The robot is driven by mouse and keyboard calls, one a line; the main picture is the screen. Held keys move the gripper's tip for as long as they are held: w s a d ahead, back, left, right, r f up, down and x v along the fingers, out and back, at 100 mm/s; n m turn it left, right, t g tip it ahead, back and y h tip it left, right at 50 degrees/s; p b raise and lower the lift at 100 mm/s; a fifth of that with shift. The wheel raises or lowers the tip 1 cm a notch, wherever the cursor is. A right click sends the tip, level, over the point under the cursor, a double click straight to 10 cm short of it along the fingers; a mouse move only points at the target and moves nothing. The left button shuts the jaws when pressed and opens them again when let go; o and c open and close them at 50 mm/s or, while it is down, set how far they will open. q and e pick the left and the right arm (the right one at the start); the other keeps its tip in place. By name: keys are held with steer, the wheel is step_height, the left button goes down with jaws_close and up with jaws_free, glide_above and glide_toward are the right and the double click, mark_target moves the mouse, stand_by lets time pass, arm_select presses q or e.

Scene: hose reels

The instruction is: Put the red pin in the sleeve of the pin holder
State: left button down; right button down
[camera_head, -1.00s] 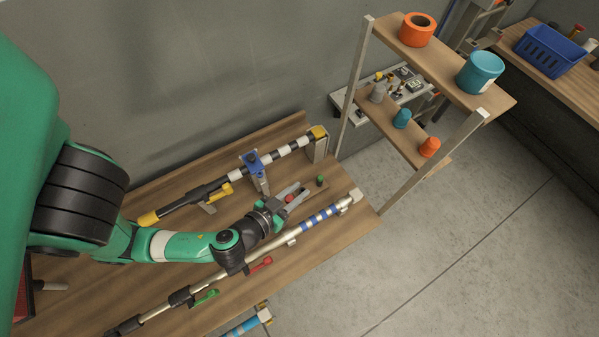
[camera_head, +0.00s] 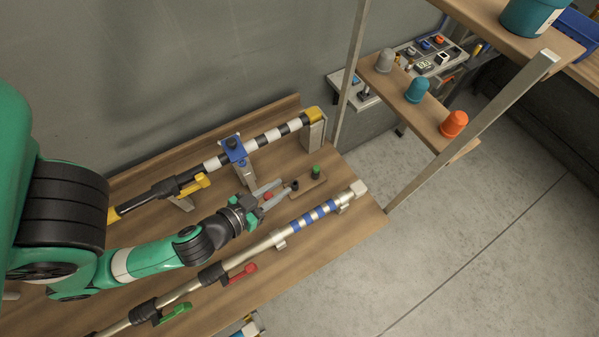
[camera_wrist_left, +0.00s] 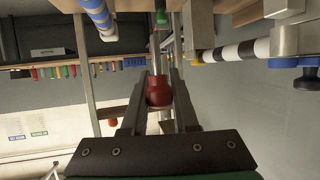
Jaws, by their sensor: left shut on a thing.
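My left gripper (camera_head: 270,194) is shut on the red pin (camera_head: 267,196), whose round red head shows between the fingers in the left wrist view (camera_wrist_left: 158,92). The pin holder (camera_head: 309,187) is a small wooden block on the bench. A green pin (camera_head: 316,171) stands upright at its far end. A dark sleeve (camera_head: 294,185) sits at its near end, just right of my fingertips. The red pin is beside the sleeve, not in it. I cannot tell its exact height. My right gripper is not in view.
A black-and-white striped pole (camera_head: 271,135) with a blue clamp (camera_head: 234,150) lies behind the holder. A pole with blue bands (camera_head: 314,216) lies in front. A shelf post (camera_head: 349,75) rises beyond the bench's right end.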

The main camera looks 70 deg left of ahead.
arm_select(q)
steer(key=w+a+f+b, duration=0.1)
steer(key=w+a+f, duration=0.1)
steer(key=w+f, duration=0.1)
steer(key=w+a+f+b, duration=0.2)
steer(key=w+a+f, duration=0.1)
steer(key=f, duration=0.2)
steer(key=w+a+f+b, duration=0.1)
steer(key=w+a+f, duration=0.1)
steer(key=w+f, duration=0.1)
steer(key=shift+w+a+f+b, duration=0.2)
steer(key=shift+a+f+b, duration=0.2)
steer(key=shift+f+b, duration=0.3)
steer(key=shift+s+r, duration=0.1)
steer(key=shift+r, duration=0.1)
steer(key=shift+f, duration=0.5)
